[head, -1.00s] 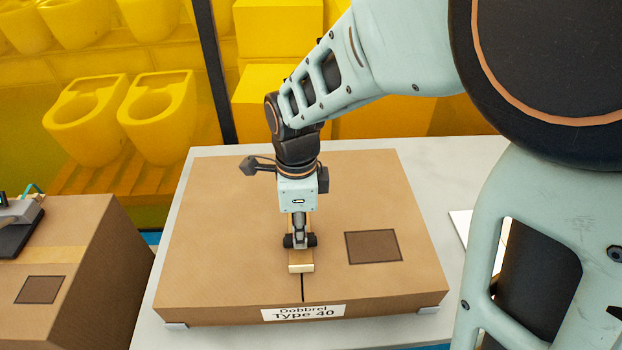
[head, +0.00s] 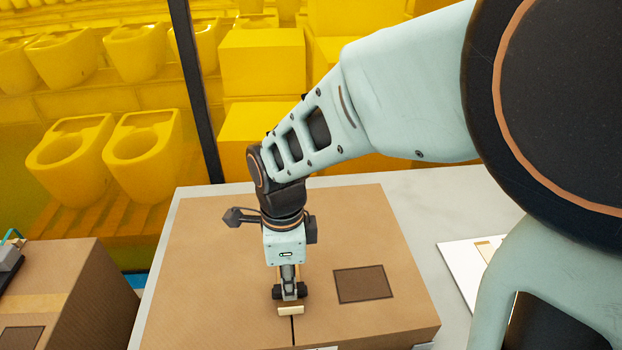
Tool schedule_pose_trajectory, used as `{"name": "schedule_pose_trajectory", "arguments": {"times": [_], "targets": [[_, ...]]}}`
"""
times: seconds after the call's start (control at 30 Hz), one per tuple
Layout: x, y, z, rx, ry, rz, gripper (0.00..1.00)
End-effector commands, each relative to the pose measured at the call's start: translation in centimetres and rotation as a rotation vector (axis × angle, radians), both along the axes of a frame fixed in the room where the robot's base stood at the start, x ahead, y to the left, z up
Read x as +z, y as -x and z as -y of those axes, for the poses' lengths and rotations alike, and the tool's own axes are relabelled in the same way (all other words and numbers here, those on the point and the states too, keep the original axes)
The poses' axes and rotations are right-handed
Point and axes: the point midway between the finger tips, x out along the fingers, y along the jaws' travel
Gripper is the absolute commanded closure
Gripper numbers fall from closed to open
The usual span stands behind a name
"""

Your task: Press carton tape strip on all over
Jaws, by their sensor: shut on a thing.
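A large flat brown carton (head: 210,270) lies on a light grey table. A dark seam (head: 293,330) runs from its middle toward the near edge. My gripper (head: 290,292) is over the seam, pointing down, shut on a small light wooden piece (head: 291,310) whose near end shows in front of the fingers. It is at the carton top; whether it touches cannot be told. A tape strip cannot be clearly made out; the gripper hides part of the seam.
A dark square (head: 363,284) is marked on the carton, right of my gripper. A white board (head: 462,262) lies on the table (head: 430,200) at right. Another carton (head: 80,290) stands at left. Yellow-tinted toilets (head: 143,155) and boxes stand behind a dark post (head: 197,90).

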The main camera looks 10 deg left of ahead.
Motion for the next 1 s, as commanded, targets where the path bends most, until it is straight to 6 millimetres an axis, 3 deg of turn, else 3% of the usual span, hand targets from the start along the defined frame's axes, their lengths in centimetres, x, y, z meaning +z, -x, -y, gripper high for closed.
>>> {"name": "schedule_pose_trajectory", "arguments": {"times": [0.1, 0.63, 1.0], "targets": [[1.8, -0.1, -0.1, 0.000, -0.002, 0.003, 1.00], [7.1, -0.1, 0.0, -0.001, -0.002, 0.003, 1.00], [7.3, -0.1, 0.0, 0.000, -0.002, 0.003, 1.00]]}}
